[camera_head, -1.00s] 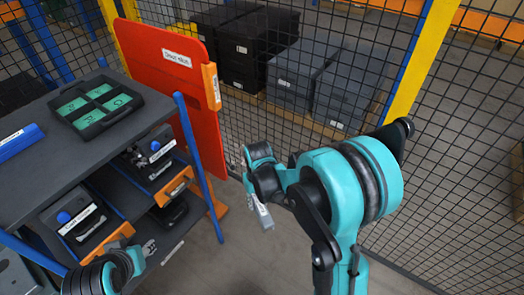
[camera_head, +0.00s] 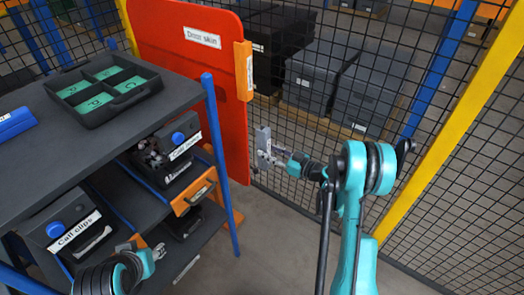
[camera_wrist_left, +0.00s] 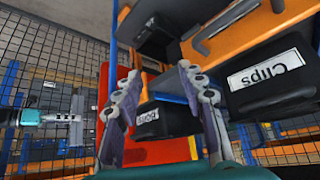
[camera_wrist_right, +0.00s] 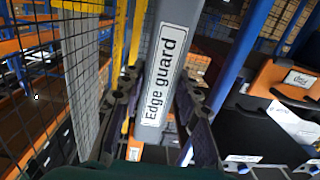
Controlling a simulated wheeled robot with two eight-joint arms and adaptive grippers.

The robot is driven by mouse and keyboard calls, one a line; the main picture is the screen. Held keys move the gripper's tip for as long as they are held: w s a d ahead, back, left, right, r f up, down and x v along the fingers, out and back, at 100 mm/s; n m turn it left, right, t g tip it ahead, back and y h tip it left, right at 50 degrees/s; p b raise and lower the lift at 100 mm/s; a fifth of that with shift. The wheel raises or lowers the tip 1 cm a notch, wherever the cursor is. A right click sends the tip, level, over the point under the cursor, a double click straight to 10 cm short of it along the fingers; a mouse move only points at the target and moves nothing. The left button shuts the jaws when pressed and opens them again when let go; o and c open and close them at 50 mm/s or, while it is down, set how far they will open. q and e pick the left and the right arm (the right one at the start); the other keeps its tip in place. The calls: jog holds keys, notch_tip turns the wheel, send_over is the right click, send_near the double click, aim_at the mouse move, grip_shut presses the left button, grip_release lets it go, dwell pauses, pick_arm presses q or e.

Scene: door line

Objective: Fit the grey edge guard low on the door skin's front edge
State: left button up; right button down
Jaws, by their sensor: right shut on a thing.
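The red door skin (camera_head: 180,75) stands upright behind the cart, labelled "Door skin". An orange labelled strip (camera_head: 243,70) sits on the upper part of its right edge. My right gripper (camera_head: 272,157) is shut on the grey edge guard (camera_head: 262,140) and holds it roughly upright, just right of the door's lower right edge. A gap seems to separate guard and door. In the right wrist view the edge guard (camera_wrist_right: 165,65), with its label, stands between the fingers (camera_wrist_right: 155,100). My left gripper (camera_head: 143,252) is low by the cart; its fingers (camera_wrist_left: 160,95) are apart and empty.
The dark cart (camera_head: 150,120) carries a tray with green compartments (camera_head: 105,90) and a blue item (camera_head: 15,122). Bins, one marked "Call clips" (camera_head: 75,230), sit on its shelves. A blue cart post (camera_head: 220,150) stands near the door. Mesh fence (camera_head: 440,200) runs behind.

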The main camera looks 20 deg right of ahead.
aim_at(247, 137)
jog(key=shift+w+d+r+t, duration=0.25)
jog(key=shift+w+d+t, duration=0.05)
jog(key=shift+d, duration=0.15)
jog(key=shift+x, duration=2.75)
jog(key=shift+x, duration=1.6)
jog(key=c, duration=1)
grip_release()
jog(key=shift+a, duration=0.1)
jog(key=v, duration=1.2)
